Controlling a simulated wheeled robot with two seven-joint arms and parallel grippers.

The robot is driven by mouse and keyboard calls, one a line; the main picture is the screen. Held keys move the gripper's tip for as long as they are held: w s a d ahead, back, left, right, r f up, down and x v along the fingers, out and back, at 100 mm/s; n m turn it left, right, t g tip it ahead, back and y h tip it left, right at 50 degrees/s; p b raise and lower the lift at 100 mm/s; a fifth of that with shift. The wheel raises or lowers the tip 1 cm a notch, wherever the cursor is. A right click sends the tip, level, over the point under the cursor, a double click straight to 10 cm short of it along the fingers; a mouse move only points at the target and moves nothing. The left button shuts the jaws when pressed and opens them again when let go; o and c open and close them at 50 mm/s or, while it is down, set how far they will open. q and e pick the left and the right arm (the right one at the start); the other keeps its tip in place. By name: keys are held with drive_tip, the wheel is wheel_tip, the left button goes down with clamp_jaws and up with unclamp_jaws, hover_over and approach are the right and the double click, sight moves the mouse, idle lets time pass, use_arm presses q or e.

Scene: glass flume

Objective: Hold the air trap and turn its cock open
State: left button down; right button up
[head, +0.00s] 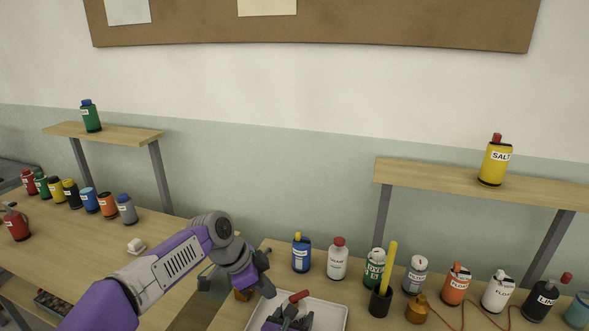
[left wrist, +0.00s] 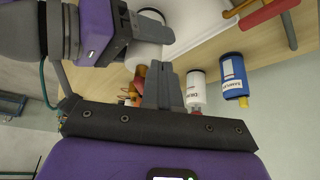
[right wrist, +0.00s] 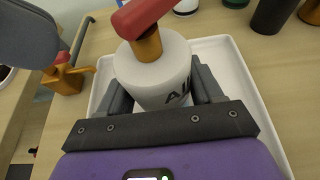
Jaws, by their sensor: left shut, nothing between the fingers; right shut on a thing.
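The air trap (right wrist: 160,75) is a white cylinder lettered "AI…", with a brass neck and a red cock handle (right wrist: 143,15) on top. It stands upright over a white tray. My right gripper (right wrist: 158,92) is shut on its body, one finger on each side. The red handle also shows in the head view (head: 299,296), beside my left gripper (head: 266,288). My left gripper is shut and empty; its fingers show together in the left wrist view (left wrist: 163,85). A white rounded part beyond them (left wrist: 148,25) is partly hidden, next to my right gripper.
The white tray (head: 337,318) lies on the right bench. Labelled bottles and a dark cup (head: 380,303) with a yellow stick stand behind and to the right of it. A brass fitting with a red top (right wrist: 66,76) is left of the tray. A gap separates the two benches.

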use_arm(q)
drive_tip(key=shift+s+d, duration=0.15)
drive_tip(key=shift+d, duration=0.4)
idle(0.9)
drive_tip(key=shift+s, duration=0.2)
drive_tip(key=shift+s+d, duration=0.15)
drive_tip(key=shift+s, duration=0.95)
drive_tip(key=shift+s+d, duration=0.2)
drive_tip(key=shift+s, duration=0.15)
drive_tip(key=shift+a, duration=0.1)
idle(0.4)
wheel_tip(320, 180, up, 6)
drive_tip(key=shift+s+a, duration=0.2)
drive_tip(key=shift+a, duration=0.05)
idle(0.4)
